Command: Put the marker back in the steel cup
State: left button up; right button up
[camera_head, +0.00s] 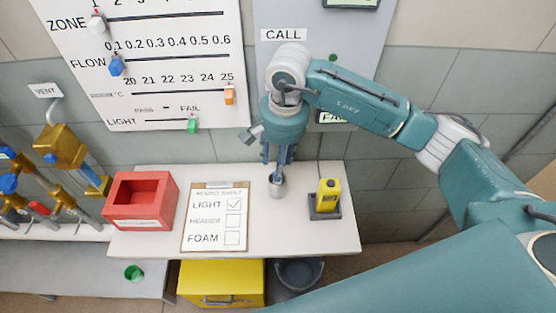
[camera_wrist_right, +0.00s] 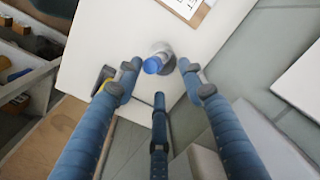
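The steel cup (camera_head: 277,188) stands on the white table, directly below my right gripper (camera_head: 279,165). In the right wrist view the cup (camera_wrist_right: 162,49) shows just beyond the fingertips. A round blue end, seemingly the marker (camera_wrist_right: 152,66), shows at the cup's mouth; how deep it sits is unclear. My right gripper (camera_wrist_right: 159,74) points down with its three fingers spread around the blue end, and gaps show between them. In the head view the fingers hide the marker. My left gripper is not in view.
On the table are a red bin (camera_head: 138,222), a clipboard sheet (camera_head: 189,242) with LIGHT ticked, and a yellow device (camera_head: 328,192) in a dark holder. A slider board (camera_head: 160,60) and grey CALL panel (camera_head: 340,35) are behind. Brass valves (camera_head: 62,148) stand left.

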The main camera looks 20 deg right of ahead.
jog(key=shift+r, duration=0.15)
notch_tip(320, 180, up, 12)
jog(key=shift+s+d, duration=0.25)
jog(key=shift+d, duration=0.15)
jog(key=shift+f, duration=0.25)
dwell(0.4)
